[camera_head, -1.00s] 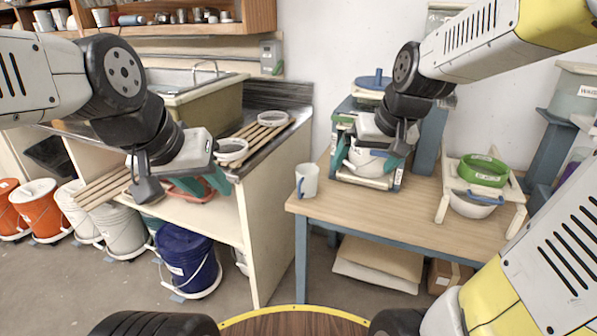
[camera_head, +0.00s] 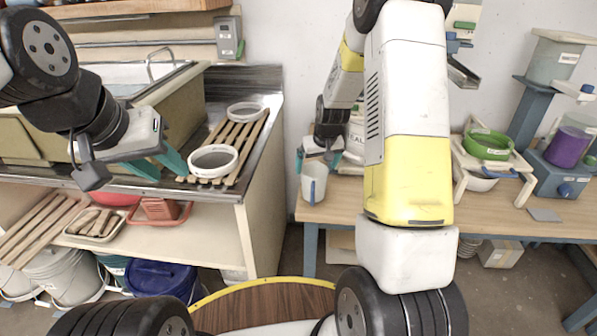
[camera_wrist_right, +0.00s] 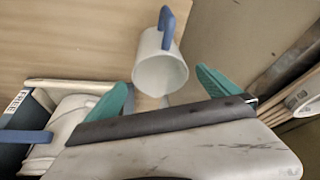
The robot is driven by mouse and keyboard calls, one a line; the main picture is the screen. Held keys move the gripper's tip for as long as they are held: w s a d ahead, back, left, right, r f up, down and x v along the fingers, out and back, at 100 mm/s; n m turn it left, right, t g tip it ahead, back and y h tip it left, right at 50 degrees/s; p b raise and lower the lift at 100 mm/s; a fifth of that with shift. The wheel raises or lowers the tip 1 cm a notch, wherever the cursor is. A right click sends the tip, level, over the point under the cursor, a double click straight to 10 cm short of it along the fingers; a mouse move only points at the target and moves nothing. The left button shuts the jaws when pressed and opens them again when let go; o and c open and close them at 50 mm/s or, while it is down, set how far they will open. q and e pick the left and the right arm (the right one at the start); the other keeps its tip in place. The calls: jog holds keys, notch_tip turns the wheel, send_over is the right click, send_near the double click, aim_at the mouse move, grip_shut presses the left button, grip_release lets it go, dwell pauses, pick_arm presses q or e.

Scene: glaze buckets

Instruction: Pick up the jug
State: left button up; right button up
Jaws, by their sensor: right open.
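The jug (camera_head: 314,182) is a white cup-like vessel with a blue handle, standing near the left end of the wooden table. In the right wrist view the jug (camera_wrist_right: 158,74) lies just beyond and between the open teal fingers, its handle pointing away to the top. My right gripper (camera_head: 322,155) is close behind and above the jug in the head view, partly hidden by its own wrist. Nothing is held in it. My left gripper (camera_head: 163,164) is empty, its teal fingers apart, over the sink counter near the wooden slats.
The table (camera_head: 485,220) also bears a green sieve (camera_head: 488,144) on a white stand at right. A white bucket (camera_head: 356,135) stands behind my right arm; its stand shows left in the wrist view. White rings (camera_head: 213,162) lie on slats on the counter.

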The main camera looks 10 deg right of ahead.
jog(key=x, duration=0.7)
jog(key=shift+s+f, duration=0.3)
jog(key=c, duration=1.4)
